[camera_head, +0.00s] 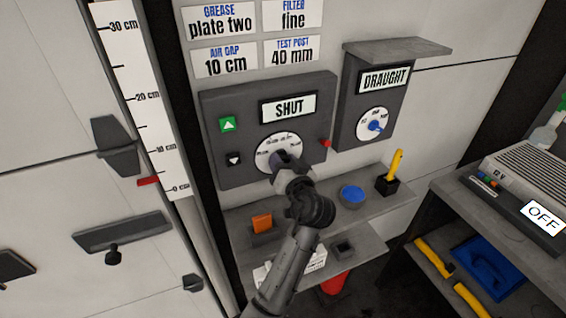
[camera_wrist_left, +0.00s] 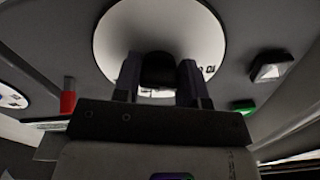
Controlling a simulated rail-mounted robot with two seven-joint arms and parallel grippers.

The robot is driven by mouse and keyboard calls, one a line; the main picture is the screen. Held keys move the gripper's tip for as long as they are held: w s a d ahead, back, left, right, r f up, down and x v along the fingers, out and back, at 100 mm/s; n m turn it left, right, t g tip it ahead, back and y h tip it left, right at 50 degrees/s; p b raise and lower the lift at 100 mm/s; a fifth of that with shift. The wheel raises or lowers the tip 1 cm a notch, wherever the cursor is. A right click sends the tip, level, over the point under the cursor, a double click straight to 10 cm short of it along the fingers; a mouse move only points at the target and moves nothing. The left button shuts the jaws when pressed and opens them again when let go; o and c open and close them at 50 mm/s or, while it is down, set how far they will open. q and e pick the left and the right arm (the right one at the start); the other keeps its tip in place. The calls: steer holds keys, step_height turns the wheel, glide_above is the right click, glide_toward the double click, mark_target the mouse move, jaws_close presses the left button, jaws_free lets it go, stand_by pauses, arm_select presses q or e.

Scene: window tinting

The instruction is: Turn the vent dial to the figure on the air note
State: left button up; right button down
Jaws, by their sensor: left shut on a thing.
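A white round dial (camera_head: 267,148) sits on the grey panel under the display reading SHUT (camera_head: 289,107). My left gripper (camera_head: 285,163) is shut on its dark knob (camera_wrist_left: 158,68), which shows between the two fingers in the left wrist view. The gripper and arm cover part of the dial face, and its small marks are too small to read. A note (camera_head: 227,59) above the panel reads AIR GAP 10 cm. A second dial (camera_head: 373,124), with a blue knob, sits under a DRAUGHT sign (camera_head: 384,80). My right gripper is not in view.
The panel carries a green up button (camera_head: 227,124), a dark down button (camera_head: 234,159) and a red part (camera_head: 326,143). A shelf below holds an orange block (camera_head: 262,222), a blue round item (camera_head: 352,194) and a yellow-handled tool (camera_head: 394,166). A scale (camera_head: 135,75) stands left.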

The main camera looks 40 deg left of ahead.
arm_select(q)
steer(key=o, duration=0.9)
steer(key=shift+d, duration=0.1)
steer(key=shift+v, duration=3.7)
